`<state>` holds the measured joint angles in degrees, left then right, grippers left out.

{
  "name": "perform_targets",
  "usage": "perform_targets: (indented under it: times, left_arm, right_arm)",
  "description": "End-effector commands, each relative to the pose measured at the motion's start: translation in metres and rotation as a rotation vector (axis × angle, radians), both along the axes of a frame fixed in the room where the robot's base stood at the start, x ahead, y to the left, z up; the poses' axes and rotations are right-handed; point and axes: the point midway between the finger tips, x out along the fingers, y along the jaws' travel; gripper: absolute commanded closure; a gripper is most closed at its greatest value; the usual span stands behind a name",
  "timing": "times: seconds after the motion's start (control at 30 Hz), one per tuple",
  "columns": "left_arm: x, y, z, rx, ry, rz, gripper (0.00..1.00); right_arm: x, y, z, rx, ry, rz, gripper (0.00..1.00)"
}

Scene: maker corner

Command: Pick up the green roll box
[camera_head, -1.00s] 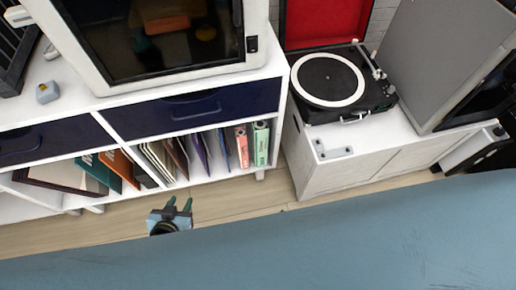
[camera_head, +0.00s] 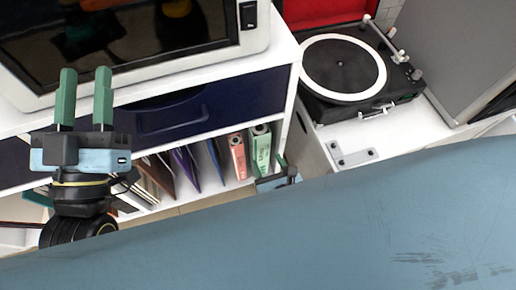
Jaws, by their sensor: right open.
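The green roll box (camera_head: 260,147) stands upright on the open lower shelf, at the right end of a row, with a round hole near its top. My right gripper (camera_head: 281,163) is just right of the box's lower part in the picture; one green finger shows, and the rest is largely hidden behind the large blue surface in front. Whether it touches the box I cannot tell. My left gripper (camera_head: 85,98) is open and empty, its two green fingers pointing up in front of the cabinet.
A pink-red box (camera_head: 238,156) stands right beside the green one, with folders (camera_head: 186,166) further left. A dark drawer (camera_head: 170,116) is above the shelf. A turntable (camera_head: 345,70) sits on a white cabinet to the right. The large blue surface (camera_head: 300,225) fills the foreground.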

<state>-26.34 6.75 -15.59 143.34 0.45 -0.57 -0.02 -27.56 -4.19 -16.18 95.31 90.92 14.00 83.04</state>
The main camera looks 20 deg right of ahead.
Motion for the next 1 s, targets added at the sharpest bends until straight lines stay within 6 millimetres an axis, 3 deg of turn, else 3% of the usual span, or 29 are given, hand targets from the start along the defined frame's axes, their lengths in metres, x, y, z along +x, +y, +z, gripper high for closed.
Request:
perform_targets:
  times: [0.13, 0.37, 0.7, 1.0]
  left_arm:
    - [-0.002, 0.0, 0.003, -0.014, -0.047, 0.0, 0.64]
    - [-0.005, 0.001, 0.006, -0.027, -0.09, 0.001, 0.64]
    - [-0.018, 0.005, 0.017, -0.078, -0.262, 0.001, 0.64]
    - [-0.02, 0.005, 0.021, -0.086, -0.287, 0.002, 0.64]
  right_arm:
    - [0.027, 0.001, -0.012, -0.001, -0.002, 0.002, 0.47]
    - [0.043, 0.001, -0.019, -0.004, 0.0, 0.003, 0.47]
    - [0.085, 0.001, -0.037, -0.006, 0.0, 0.003, 0.47]
    - [0.089, 0.001, -0.037, -0.006, 0.001, 0.002, 0.47]
